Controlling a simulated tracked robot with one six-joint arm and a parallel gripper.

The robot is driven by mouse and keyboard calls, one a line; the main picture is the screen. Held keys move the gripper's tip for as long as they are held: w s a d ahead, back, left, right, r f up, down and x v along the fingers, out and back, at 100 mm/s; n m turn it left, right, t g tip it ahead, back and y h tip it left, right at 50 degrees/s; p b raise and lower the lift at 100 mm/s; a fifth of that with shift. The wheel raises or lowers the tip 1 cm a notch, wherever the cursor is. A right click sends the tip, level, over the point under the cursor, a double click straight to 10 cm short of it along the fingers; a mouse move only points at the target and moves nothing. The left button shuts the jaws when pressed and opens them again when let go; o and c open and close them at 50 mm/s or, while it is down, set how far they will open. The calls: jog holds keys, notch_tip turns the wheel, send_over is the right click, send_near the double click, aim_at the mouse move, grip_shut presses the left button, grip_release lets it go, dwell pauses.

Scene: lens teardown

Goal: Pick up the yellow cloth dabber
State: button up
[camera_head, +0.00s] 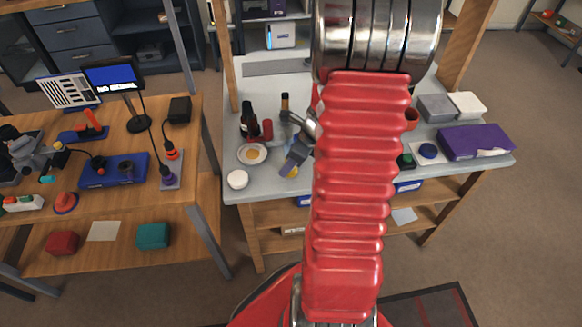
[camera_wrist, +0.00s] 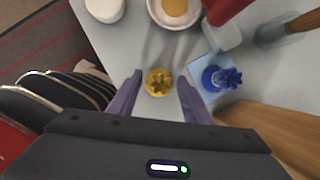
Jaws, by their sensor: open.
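The yellow cloth dabber (camera_wrist: 158,82) is a small round yellow thing with a lobed top, standing on the light grey bench top. In the wrist view it lies between the two purple-grey fingers of my gripper (camera_wrist: 159,77). The fingers are spread, with a gap on each side of the dabber, so it is not clasped. In the head view my gripper (camera_head: 291,165) is low over the bench's front left part, and only a bit of yellow (camera_head: 294,171) shows beside it. My red arm hides much of the bench there.
A blue dabber-like piece (camera_wrist: 220,77) stands close to the right finger on a pale blue square. A dish with an orange-yellow centre (camera_wrist: 174,8), a white round jar (camera_wrist: 105,8) and a wooden-handled brush (camera_wrist: 290,28) are nearby. A purple box (camera_head: 475,142) lies far right.

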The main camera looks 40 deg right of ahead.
jog(key=shift+c, duration=0.2)
jog(key=c, duration=1.1)
jog(key=shift+r, duration=0.15)
notch_tip(320, 180, up, 10)
jog(key=shift+f, duration=0.1)
dwell(0.6)
